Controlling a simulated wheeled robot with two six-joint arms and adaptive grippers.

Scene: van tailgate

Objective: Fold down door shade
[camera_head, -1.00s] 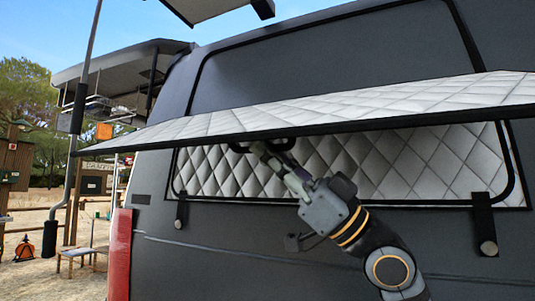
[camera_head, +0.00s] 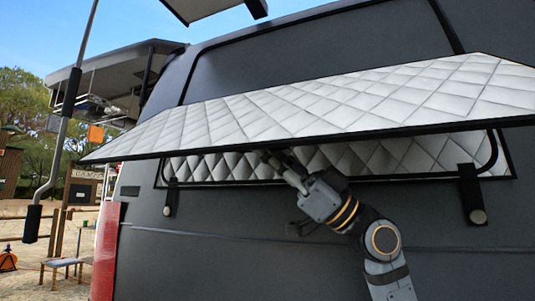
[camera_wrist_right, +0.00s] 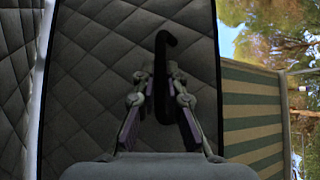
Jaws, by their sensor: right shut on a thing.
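The door shade (camera_head: 320,105) is a white-grey quilted panel with a black edge, sticking out at a slant from the dark van door. It also fills the middle of the right wrist view (camera_wrist_right: 90,70). My right gripper (camera_head: 275,162) reaches up from below to the shade's underside, its fingertips partly hidden by the black edge. In the right wrist view, its fingers (camera_wrist_right: 160,82) are shut on a black hooked handle (camera_wrist_right: 161,50) on the quilted face. My left gripper is not in view.
A quilted window cover (camera_head: 345,158) lies on the door behind the shade. Two black straps hang below, left (camera_head: 170,197) and right (camera_head: 471,194). A grey pole (camera_head: 60,125) stands at the left. Striped fabric (camera_wrist_right: 252,115) shows at the right in the wrist view.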

